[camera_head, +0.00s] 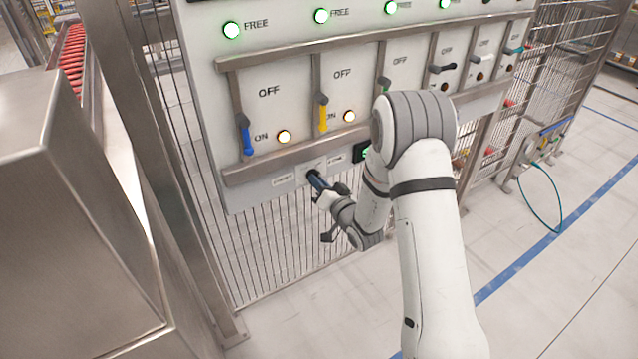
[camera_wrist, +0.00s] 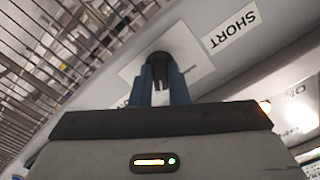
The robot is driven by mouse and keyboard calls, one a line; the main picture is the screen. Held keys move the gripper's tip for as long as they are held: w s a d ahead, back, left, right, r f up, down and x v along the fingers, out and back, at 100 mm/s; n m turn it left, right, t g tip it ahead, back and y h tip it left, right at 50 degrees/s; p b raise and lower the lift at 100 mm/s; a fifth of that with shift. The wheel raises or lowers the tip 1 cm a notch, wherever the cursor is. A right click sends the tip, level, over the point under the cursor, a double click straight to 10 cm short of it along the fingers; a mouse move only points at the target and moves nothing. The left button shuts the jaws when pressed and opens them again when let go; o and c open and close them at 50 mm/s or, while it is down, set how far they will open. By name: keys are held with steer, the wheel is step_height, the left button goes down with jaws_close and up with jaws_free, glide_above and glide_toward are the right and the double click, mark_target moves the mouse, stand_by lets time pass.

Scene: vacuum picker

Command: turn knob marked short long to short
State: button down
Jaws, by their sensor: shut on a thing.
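The black knob (camera_wrist: 172,66) sits on a white plate (camera_wrist: 135,70) on the grey panel. The blue fingers of my gripper (camera_wrist: 161,86) are shut on the knob, one on each side. The SHORT label (camera_wrist: 232,27) is to the upper right of the knob in the wrist view. Another label is mostly hidden behind my gripper there. In the head view my gripper (camera_head: 317,181) reaches the panel's lower edge between two small white labels, too small to read. The knob is mostly hidden by the fingers in that view, and its pointing direction is unclear.
Above are a blue lever (camera_head: 246,136), a yellow lever (camera_head: 323,114) and several others with OFF/ON marks. Green FREE lamps (camera_head: 232,31) line the top. A dark box with a green light (camera_head: 362,151) is right of my gripper. Wire fencing (camera_head: 270,250) stands below.

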steer(key=shift+f+n+b, duration=0.15)
steer(key=shift+n+b, duration=0.15)
steer(key=shift+b, duration=0.4)
steer(key=shift+n+b, duration=6.7)
steer(key=shift+b, duration=3.25)
steer(key=shift+r, duration=0.2)
steer(key=c, duration=1.4)
jaws_free()
steer(key=p+v, duration=0.1)
steer(key=v, duration=0.6)
steer(key=shift+s+d, duration=0.3)
